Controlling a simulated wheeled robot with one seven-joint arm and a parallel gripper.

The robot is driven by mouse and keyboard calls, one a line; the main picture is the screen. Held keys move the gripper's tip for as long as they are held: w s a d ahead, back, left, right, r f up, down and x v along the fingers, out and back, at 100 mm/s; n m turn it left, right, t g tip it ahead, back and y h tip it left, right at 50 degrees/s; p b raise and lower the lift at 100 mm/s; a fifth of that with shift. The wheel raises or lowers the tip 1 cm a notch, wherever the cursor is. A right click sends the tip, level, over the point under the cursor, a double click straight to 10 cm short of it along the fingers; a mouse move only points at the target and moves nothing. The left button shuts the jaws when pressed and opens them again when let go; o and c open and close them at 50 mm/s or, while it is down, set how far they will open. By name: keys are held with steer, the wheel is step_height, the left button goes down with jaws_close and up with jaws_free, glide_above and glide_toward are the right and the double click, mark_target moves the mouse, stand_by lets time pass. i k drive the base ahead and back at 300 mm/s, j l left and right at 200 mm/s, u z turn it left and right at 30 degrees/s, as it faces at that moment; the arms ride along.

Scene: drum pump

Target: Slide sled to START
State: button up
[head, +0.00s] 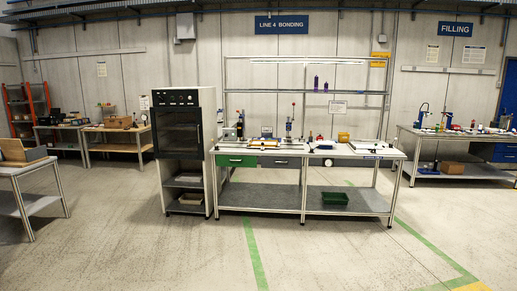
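I cannot make out a sled or a START mark at this size. The bonding bench (224,150) stands ahead, a little right of centre, under the LINE 4 BONDING sign (281,24). Small fixtures stand on it, including a low yellow-edged device (264,145) at left, an upright press-like stand with a red knob (291,122) in the middle, and a flat white board (374,149) at right. I cannot tell whether any of these carries the sled. My gripper is not in view.
The filling bench (470,134) is at right, and a side table (38,166) at near left. A green tray (334,198) sits on the lower shelf. The floor (170,255) in front is clear, with green lines.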

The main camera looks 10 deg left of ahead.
mark_target(262, 148)
steer(key=i+u, duration=0.1)
steer(key=i, duration=2.3)
steer(key=i+u, duration=0.15)
steer(key=i, duration=0.4)
steer(key=i+u, duration=0.2)
steer(key=i, duration=0.4)
steer(key=i+u, duration=0.15)
steer(key=i, duration=0.4)
steer(key=i+l+u, duration=0.15)
steer(key=i, duration=0.4)
steer(key=i+l+u, duration=0.15)
steer(key=i+l, duration=0.15)
steer(key=i, duration=0.25)
steer(key=i+u, duration=0.1)
steer(key=i, duration=0.6)
steer(key=i+l+u, duration=0.15)
steer(key=i, duration=0.55)
steer(key=i+l+u, duration=0.1)
steer(key=i, duration=0.6)
